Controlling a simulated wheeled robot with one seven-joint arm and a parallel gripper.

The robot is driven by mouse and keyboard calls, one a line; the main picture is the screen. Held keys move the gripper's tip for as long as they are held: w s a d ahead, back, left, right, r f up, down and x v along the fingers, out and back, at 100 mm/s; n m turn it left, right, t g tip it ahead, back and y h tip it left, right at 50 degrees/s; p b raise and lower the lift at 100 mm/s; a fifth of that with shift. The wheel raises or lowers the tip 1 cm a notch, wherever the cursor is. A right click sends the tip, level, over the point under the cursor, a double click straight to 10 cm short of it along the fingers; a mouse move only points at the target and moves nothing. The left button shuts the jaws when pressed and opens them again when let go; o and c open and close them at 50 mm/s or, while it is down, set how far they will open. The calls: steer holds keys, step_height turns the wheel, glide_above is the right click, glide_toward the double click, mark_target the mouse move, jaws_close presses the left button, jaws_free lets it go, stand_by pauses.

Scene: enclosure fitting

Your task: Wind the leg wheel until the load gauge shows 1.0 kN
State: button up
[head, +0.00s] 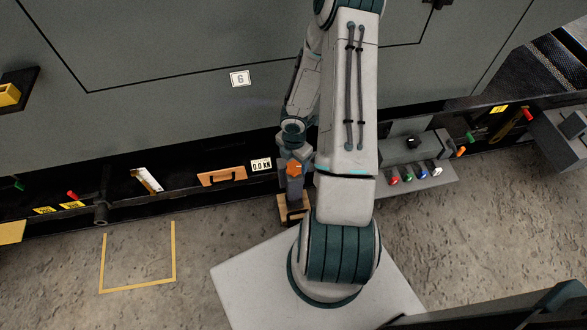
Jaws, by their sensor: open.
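The load gauge (261,164) is a small white plate on the dark lower rail and reads 0.0 kN. Just right of it is an orange wheel (293,169) on the front of a grey-blue leg (295,189). The leg stands on a brown wooden block (291,214). My gripper (296,158) hangs from the wrist directly above the wheel and overlaps it in the picture. Its jaws are open. The fingertips are small and hard to make out, so I cannot tell whether they touch the wheel.
A grey box with coloured knobs (415,176) stands right of my arm. A yellow outline (138,290) marks bare floor at left. The large grey enclosure wall (180,80) fills the back.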

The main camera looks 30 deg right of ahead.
mark_target(294, 166)
steer(key=shift+f+b, duration=0.65)
steer(key=shift+f, duration=0.95)
steer(key=c, duration=1)
steer(key=shift+o, duration=0.2)
steer(key=m+b, duration=0.1)
steer(key=m, duration=0.2)
steer(key=shift+w, duration=0.1)
steer(key=shift+m+b, duration=0.55)
steer(key=shift+m, duration=1.75)
